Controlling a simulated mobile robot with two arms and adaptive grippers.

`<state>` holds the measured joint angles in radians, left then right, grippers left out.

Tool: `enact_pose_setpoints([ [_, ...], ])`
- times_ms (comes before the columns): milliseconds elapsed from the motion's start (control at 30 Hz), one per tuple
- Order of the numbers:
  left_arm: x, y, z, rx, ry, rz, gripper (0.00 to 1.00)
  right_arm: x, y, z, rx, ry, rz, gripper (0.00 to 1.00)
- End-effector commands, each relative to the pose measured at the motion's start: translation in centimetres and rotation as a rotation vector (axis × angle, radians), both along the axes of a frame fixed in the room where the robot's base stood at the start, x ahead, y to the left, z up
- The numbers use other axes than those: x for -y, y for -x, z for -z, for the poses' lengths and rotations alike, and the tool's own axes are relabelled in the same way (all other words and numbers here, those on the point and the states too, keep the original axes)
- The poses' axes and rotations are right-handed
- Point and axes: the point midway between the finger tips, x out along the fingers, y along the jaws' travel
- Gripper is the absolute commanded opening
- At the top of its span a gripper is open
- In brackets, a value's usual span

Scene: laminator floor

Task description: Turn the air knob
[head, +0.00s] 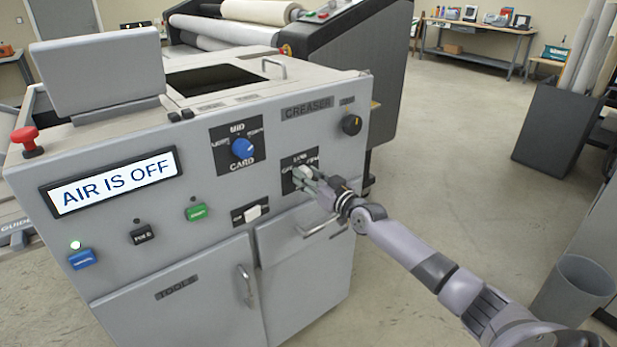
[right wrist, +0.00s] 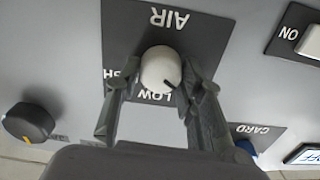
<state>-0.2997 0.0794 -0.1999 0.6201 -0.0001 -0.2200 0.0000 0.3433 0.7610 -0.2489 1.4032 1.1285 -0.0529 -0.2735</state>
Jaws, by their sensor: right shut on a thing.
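The air knob (right wrist: 160,69) is round and white with a dark pointer mark. It sits on a dark plate lettered AIR and LOW; other lettering is partly hidden. In the head view the knob (head: 301,172) is on the right of the machine's front panel, partly behind my fingers. My right gripper (head: 308,181) is shut on it, one finger on each side. The display (head: 116,183) reads AIR IS OFF. My left gripper is not in view.
A blue card knob (head: 242,149) is left of the air plate, and a black knob (head: 351,124) is at the upper right. A white rocker switch (head: 252,213) and a drawer handle (head: 325,228) are below. Open floor lies right of the machine.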

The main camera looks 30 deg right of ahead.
Motion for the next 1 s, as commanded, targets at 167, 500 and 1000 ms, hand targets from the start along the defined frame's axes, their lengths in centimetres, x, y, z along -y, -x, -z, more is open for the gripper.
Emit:
enact_pose_setpoints([
  [167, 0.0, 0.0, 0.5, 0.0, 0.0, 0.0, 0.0, 0.0, 0.0, 0.2, -0.01, -0.109, 0.0, 0.08],
  [500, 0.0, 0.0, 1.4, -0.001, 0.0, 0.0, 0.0, 0.2, 0.0, 0.2, -0.033, -0.42, 0.0, 0.08],
  [1000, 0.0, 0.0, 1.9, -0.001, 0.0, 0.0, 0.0, 0.3, 0.0, 0.3, -0.066, -0.831, 0.0, 0.08],
])
